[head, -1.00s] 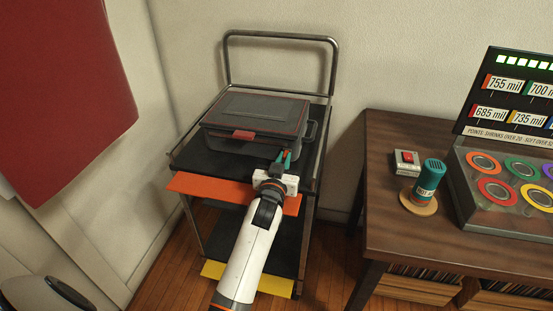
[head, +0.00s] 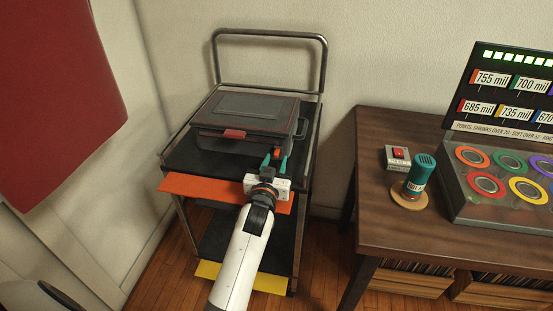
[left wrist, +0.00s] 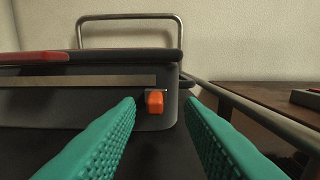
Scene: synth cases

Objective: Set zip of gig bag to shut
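The gig bag (head: 247,106) is a dark grey case with red trim and a red tab, lying on the top shelf of a metal cart. In the left wrist view the front of the bag (left wrist: 60,108) shows a pale strip along it and an orange zip pull (left wrist: 155,101) at the strip's right end. The zip pull also shows small in the head view (head: 277,153). My left gripper (head: 273,163) has teal fingers. It is open and empty in front of the bag, with the pull between and beyond its fingertips (left wrist: 160,112). My right gripper is not in view.
The cart has a tall handle (head: 268,34), an orange board (head: 200,188) and a yellow board (head: 255,280). A wooden table (head: 375,215) at right holds a red-switch box (head: 397,156), a teal canister (head: 420,174) and a game panel (head: 465,205). A red panel (head: 60,90) hangs at left.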

